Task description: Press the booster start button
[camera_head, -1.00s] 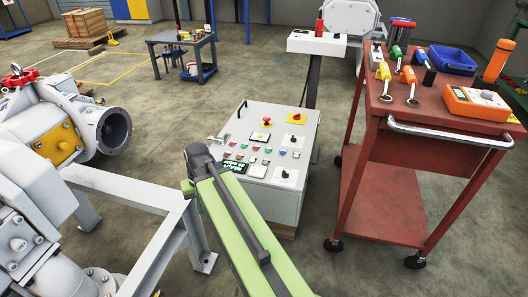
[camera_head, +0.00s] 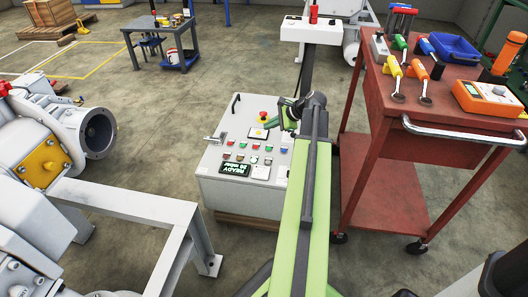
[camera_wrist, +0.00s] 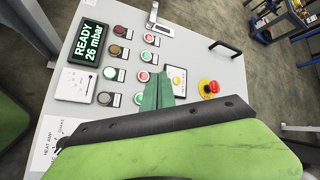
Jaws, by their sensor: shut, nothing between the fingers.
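The control panel (camera_head: 238,195) is a light grey sloped box with rows of small red and green buttons (camera_head: 240,152). Its buttons also show in the wrist view (camera_wrist: 114,50); their labels are too small to read, so I cannot tell which is booster start. The display (camera_wrist: 89,42) reads "READY 26 mbar". My gripper (camera_wrist: 157,88) is shut and empty, its green fingers over the panel beside the lower buttons of the right row. In the head view my gripper (camera_head: 286,110) is at the panel's right side, partly hidden by my arm. I cannot tell whether it touches the panel.
A handle (camera_wrist: 225,48) stands up from the panel. A red tool cart (camera_head: 375,190) stands close on the right. Grey pump machinery (camera_head: 60,140) and a frame are left.

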